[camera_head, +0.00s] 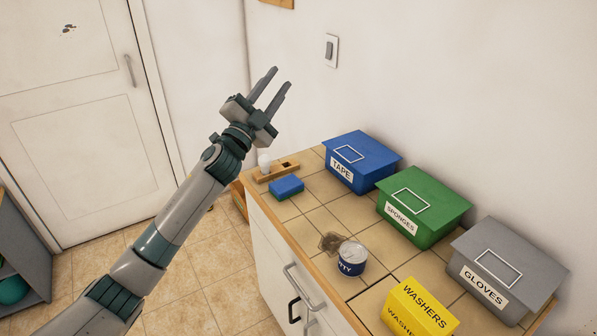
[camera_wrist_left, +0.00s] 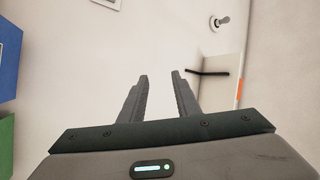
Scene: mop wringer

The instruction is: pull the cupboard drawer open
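The cupboard (camera_head: 267,262) has a white front and a tan tiled top with a wooden edge. A grey bar handle (camera_head: 304,288) is on its front, with a black handle (camera_head: 292,311) close beside it. I cannot tell which belongs to the drawer; no gap shows around either. My left gripper (camera_head: 281,78) is raised above the far end of the cupboard, well away from both handles. Its two fingers are apart and empty, as the left wrist view (camera_wrist_left: 160,74) also shows. My right gripper is in neither view.
A blue tape bin (camera_head: 374,154), green sponges bin (camera_head: 438,193), grey gloves bin (camera_head: 526,252) and yellow washers box (camera_head: 418,310) stand on top. A can (camera_head: 352,258) and blue sponge (camera_head: 286,187) are nearer the front edge. Floor (camera_head: 190,262) left of the cupboard is clear.

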